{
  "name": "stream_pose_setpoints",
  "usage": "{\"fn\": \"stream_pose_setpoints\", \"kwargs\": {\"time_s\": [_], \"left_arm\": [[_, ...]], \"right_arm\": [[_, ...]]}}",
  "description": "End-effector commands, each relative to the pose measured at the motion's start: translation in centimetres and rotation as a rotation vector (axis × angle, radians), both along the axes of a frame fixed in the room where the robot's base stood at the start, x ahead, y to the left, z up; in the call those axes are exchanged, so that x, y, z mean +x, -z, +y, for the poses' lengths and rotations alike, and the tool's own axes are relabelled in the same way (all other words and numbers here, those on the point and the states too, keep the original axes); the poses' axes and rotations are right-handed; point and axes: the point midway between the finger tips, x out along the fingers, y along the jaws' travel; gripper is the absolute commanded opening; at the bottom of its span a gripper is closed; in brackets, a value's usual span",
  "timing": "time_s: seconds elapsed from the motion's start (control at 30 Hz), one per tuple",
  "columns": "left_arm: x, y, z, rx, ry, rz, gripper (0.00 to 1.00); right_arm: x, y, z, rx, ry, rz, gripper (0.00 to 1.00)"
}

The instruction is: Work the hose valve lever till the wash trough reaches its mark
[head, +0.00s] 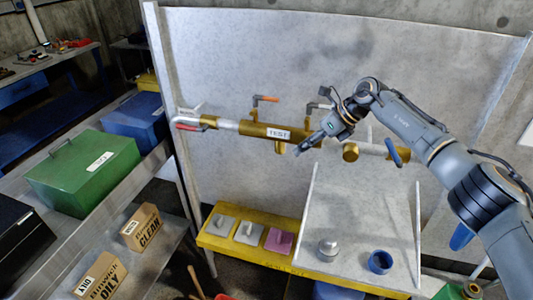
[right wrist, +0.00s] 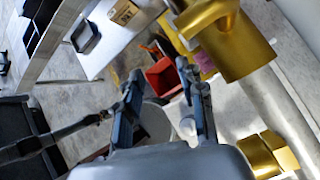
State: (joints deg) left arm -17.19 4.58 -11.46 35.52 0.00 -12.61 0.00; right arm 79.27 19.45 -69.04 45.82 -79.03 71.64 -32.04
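A brass and grey pipe with a TEST label (head: 278,134) runs across the pale back panel. It carries an orange lever (head: 265,98), a dark grey lever (head: 318,106) and a blue lever (head: 394,153); a red handle (head: 187,126) sits at its left end. I cannot tell which is the hose valve lever. A grey tray-like trough (head: 352,225) stands below; I see no clear mark on it. My right gripper (head: 308,146) is in front of the pipe, right of the label. In the right wrist view its fingers (right wrist: 163,88) are apart and empty, beside a brass fitting (right wrist: 238,45).
A blue cup (head: 380,262) and a silver knob-like piece (head: 328,247) are in the trough. A yellow bench (head: 260,250) holds several pads. Left are a green box (head: 85,172) and cardboard boxes (head: 143,228). A red container (right wrist: 164,78) shows below in the right wrist view.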

Motion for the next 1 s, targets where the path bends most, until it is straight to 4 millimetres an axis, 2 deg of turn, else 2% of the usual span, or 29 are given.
{"fn": "stream_pose_setpoints", "kwargs": {"time_s": [0.3, 0.5, 0.7, 1.0], "left_arm": [[0.0, 0.0, 0.0, 0.000, 0.000, 0.000, 0.37], [0.0, 0.0, 0.0, 0.000, 0.000, 0.000, 0.37], [0.0, 0.0, 0.0, 0.000, 0.000, 0.000, 0.37], [0.0, 0.0, 0.0, 0.000, 0.000, 0.000, 0.37]], "right_arm": [[-1.4, 1.3, 6.3, 0.221, 0.022, 0.000, 0.39], [-2.2, 1.3, 9.3, 0.350, 0.053, 0.008, 0.39], [-2.6, 1.2, 10.6, 0.416, 0.074, 0.013, 0.39], [-2.7, 1.1, 10.8, 0.427, 0.076, 0.015, 0.39]]}}
